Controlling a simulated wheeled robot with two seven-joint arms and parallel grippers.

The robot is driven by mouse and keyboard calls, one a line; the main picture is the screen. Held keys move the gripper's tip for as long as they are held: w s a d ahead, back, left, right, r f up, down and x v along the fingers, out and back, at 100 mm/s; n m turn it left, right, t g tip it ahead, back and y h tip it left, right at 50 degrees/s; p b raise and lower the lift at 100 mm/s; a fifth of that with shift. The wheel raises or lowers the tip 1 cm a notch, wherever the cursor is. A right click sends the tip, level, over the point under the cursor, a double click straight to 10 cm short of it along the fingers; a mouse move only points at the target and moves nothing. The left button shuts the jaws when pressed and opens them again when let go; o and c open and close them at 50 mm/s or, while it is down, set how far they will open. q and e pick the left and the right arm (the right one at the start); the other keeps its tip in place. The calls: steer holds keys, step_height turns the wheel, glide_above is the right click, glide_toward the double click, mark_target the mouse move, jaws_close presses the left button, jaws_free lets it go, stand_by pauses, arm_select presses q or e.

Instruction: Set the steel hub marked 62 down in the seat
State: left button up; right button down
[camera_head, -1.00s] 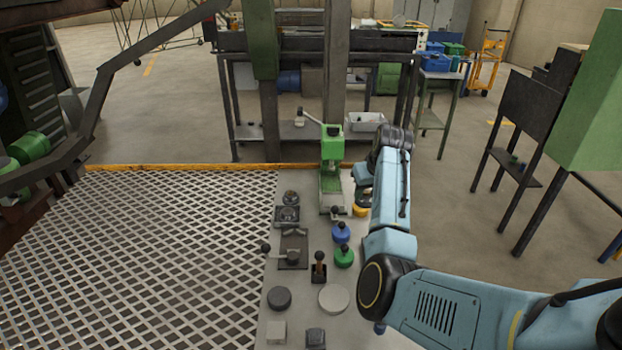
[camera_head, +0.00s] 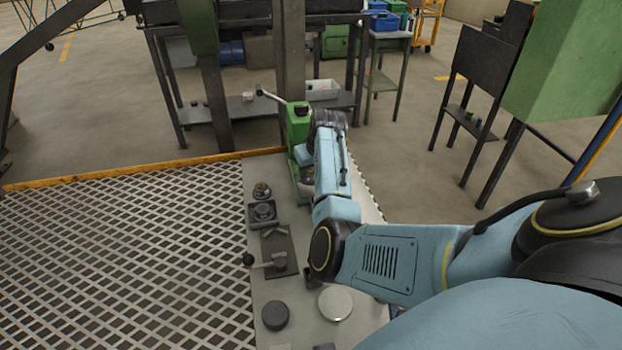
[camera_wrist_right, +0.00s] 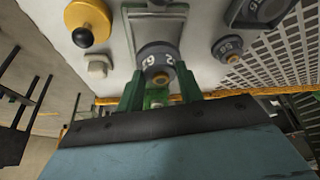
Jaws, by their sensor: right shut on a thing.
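The steel hub marked 62 (camera_wrist_right: 158,58) is a dark grey disc with a pale number and a brownish centre, mid-frame in the right wrist view. My right gripper (camera_wrist_right: 160,88) has its green fingers shut on it. In the head view my right arm reaches to the green press (camera_head: 298,125), and the arm hides the fingers and most of the held hub. A pale channel-like part (camera_wrist_right: 155,15) lies beyond the hub in the wrist view. I cannot tell whether the hub touches it, or which part is the seat. My left gripper is out of view.
A second numbered hub (camera_wrist_right: 228,48) stands beside a dark square fixture (camera_head: 250,212) with a round part in it. A yellow piece with a black knob (camera_wrist_right: 88,22) is on the other side. A lever fixture (camera_head: 275,262) and two discs lie nearer. Metal grating (camera_head: 120,250) lies left.

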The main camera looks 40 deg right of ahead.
mark_target(311, 177)
step_height(311, 177, down, 3)
steer(key=shift+r+b, duration=0.2)
steer(key=shift+b, duration=0.1)
steer(key=shift+f, duration=0.25)
steer(key=c, duration=0.9)
jaws_free()
steer(key=shift+r, duration=0.15)
arm_select(q)
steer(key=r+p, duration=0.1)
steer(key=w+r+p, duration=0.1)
steer(key=p, duration=0.1)
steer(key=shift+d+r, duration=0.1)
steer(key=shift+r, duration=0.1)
arm_select(e)
steer(key=v, duration=1.1)
steer(key=shift+s+r, duration=0.15)
steer(key=shift+r, duration=0.25)
